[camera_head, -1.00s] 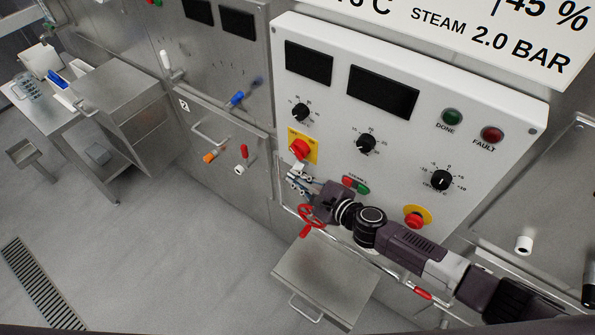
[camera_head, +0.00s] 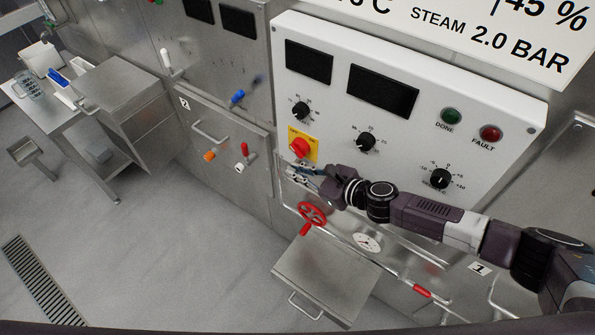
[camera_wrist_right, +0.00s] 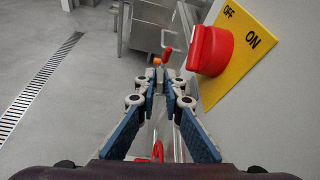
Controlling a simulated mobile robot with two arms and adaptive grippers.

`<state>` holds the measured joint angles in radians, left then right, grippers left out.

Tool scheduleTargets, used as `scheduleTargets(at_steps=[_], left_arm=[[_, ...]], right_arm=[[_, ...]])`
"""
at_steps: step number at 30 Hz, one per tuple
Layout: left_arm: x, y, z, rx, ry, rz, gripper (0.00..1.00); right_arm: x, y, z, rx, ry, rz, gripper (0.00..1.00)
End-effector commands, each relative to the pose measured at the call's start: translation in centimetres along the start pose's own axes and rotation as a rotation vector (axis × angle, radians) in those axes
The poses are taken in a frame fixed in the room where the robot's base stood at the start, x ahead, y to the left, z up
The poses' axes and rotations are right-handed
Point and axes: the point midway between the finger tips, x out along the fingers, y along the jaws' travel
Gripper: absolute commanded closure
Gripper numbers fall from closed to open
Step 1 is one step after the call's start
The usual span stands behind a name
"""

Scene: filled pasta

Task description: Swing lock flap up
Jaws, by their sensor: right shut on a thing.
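My right gripper (camera_head: 294,172) is at the white control panel's lower left edge, just below the red rotary switch (camera_head: 300,147) on its yellow plate. In the right wrist view, the fingertips of my right gripper (camera_wrist_right: 164,78) are close together, to the left of and below the red switch (camera_wrist_right: 211,50). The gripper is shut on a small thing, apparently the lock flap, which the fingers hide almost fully. I cannot make out the flap's outline or angle. My left gripper is not in view.
A red handwheel (camera_head: 312,214) and a round gauge (camera_head: 367,243) are below my right arm. Knobs such as the middle one (camera_head: 366,142) stick out of the panel above it. A steel box (camera_head: 325,275) stands below. The floor at left is open.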

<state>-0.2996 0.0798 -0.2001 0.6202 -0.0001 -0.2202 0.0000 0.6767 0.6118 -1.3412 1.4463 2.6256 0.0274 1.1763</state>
Motion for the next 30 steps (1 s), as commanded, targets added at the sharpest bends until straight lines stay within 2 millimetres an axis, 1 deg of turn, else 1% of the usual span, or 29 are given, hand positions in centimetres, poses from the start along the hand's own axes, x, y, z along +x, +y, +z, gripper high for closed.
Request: scheduleTargets(at_steps=[7, 8, 12, 20, 23, 26, 29, 30], left_arm=[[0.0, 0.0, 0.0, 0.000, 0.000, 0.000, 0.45], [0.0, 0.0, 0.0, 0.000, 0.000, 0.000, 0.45], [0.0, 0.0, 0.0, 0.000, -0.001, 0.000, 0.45], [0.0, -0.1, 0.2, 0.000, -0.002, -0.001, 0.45], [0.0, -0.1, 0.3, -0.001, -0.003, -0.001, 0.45], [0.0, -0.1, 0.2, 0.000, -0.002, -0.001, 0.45], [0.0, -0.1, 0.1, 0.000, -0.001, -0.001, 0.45], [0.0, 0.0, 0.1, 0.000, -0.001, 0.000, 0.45]], right_arm=[[0.0, 0.1, -0.1, 0.001, 0.002, 0.001, 1.00], [0.0, 0.1, -0.1, 0.001, 0.001, 0.001, 0.90], [0.0, 0.1, -0.1, 0.000, 0.001, 0.001, 0.74], [0.0, 0.0, 0.0, -0.001, 0.000, 0.000, 0.74], [-0.5, 0.0, -0.1, -0.002, 0.001, -0.001, 0.74], [-1.6, -0.1, -0.1, -0.003, 0.001, -0.001, 0.74], [-3.5, -0.1, -0.1, -0.003, 0.002, -0.001, 0.74], [-4.3, -0.1, -0.2, -0.002, 0.004, -0.002, 0.74]])
